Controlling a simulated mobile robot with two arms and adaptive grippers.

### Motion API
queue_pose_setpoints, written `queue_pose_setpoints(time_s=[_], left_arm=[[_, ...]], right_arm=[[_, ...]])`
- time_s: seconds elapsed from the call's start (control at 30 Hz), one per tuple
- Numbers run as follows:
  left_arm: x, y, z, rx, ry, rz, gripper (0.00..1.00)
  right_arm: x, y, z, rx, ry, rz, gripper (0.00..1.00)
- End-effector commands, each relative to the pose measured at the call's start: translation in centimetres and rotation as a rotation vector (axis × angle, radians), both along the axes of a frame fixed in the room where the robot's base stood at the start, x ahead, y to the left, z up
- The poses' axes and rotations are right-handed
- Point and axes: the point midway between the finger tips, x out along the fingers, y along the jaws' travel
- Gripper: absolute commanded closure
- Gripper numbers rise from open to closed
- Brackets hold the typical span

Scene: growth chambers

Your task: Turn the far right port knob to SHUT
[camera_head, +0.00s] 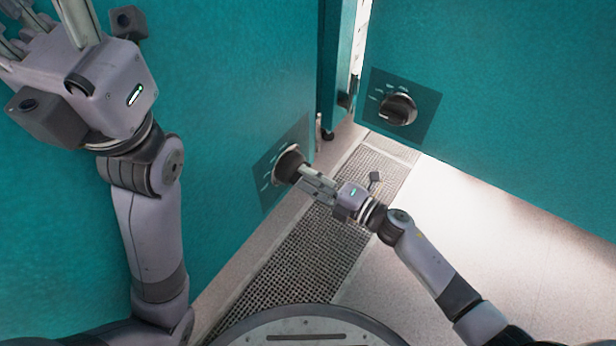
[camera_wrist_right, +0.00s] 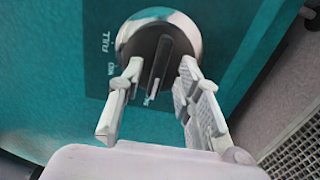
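One dark round knob (camera_head: 288,165) sits on a labelled plate on the left teal wall. My right gripper (camera_head: 304,174) is at this knob. In the right wrist view the knob (camera_wrist_right: 160,45) has a silvery rim and a raised dark bar grip. The right fingers stand on either side of the bar, with gaps showing, so the gripper looks open around it. "FULL" is readable on the plate; other labels are small or partly hidden. A second dark knob (camera_head: 398,109) is on the right teal wall, with nothing touching it. My left gripper (camera_head: 45,15) is raised at upper left, fingers spread and empty.
A floor grating (camera_head: 325,245) runs between the walls, with pale floor (camera_head: 480,210) to its right. A dark gap with a bright vertical strip (camera_head: 360,40) separates the two teal walls. The left wall stands close beside my right gripper.

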Motion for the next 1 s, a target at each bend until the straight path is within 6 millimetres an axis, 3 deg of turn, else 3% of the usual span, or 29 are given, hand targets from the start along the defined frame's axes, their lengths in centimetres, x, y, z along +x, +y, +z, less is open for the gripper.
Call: queue_pose_setpoints(time_s=[0.5,0.7,1.0], left_arm=[[-0.2,-0.1,0.1,0.003,-0.006,0.0,0.51],[-0.2,-0.1,0.1,0.003,-0.006,0.0,0.51],[-0.2,-0.1,0.1,0.003,-0.006,0.0,0.51]], right_arm=[[-5.8,-7.9,-0.2,-0.002,0.004,0.0,0.68],[-6.7,-9.2,-0.1,-0.002,0.0,0.001,0.68],[-6.8,-9.3,-0.1,-0.002,0.0,0.001,0.68]])
